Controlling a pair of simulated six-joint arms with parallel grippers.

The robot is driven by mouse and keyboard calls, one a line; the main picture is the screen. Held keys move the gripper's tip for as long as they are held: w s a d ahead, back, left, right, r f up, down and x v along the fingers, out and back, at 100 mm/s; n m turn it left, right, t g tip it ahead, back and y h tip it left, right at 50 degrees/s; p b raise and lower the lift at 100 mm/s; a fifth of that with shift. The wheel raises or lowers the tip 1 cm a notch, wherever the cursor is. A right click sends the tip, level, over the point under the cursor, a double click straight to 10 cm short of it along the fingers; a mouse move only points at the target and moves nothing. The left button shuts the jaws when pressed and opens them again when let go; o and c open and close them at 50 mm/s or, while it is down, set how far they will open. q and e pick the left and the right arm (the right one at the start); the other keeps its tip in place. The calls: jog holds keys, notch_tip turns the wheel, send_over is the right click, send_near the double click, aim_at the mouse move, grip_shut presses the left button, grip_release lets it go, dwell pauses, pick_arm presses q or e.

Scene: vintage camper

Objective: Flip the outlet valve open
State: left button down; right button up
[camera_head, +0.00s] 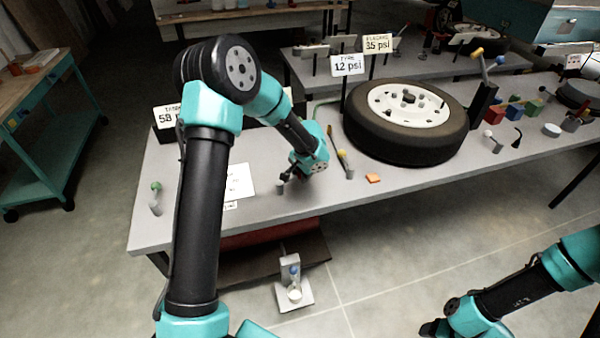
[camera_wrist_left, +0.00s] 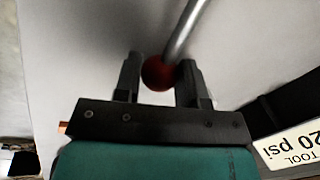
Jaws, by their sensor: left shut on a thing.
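My left gripper (camera_head: 286,176) is low over the front part of the grey bench, between the green-knobbed lever and the yellow-knobbed lever. In the left wrist view its two fingers (camera_wrist_left: 159,82) are on either side of a red ball knob (camera_wrist_left: 158,73) on a metal rod (camera_wrist_left: 185,30), shut on it. In the head view the gripper hides this knob; a small grey valve base (camera_head: 280,187) shows just below the fingers. I cannot read which valve it is. My right gripper (camera_head: 434,328) is at the bottom right, away from the bench, and its fingers are unclear.
A lever with a green knob (camera_head: 156,187) stands to the left, and one with a yellow knob (camera_head: 342,155) to the right. A wheel (camera_head: 407,120) lies beyond. Gauge signs read 12 psi (camera_head: 347,65) and 35 psi (camera_head: 377,43). An orange piece (camera_head: 373,178) lies near the front edge.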

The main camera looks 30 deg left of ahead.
dwell(0.3)
pick_arm(q)
jog(key=c, duration=0.7)
grip_release()
jog(key=d+r, duration=0.1)
jog(key=r, duration=0.4)
jog(key=s+d+r, duration=0.1)
jog(key=r, duration=0.5)
jog(key=d+r, duration=0.1)
jog(key=r, duration=0.5)
jog(key=shift+s+d, duration=0.15)
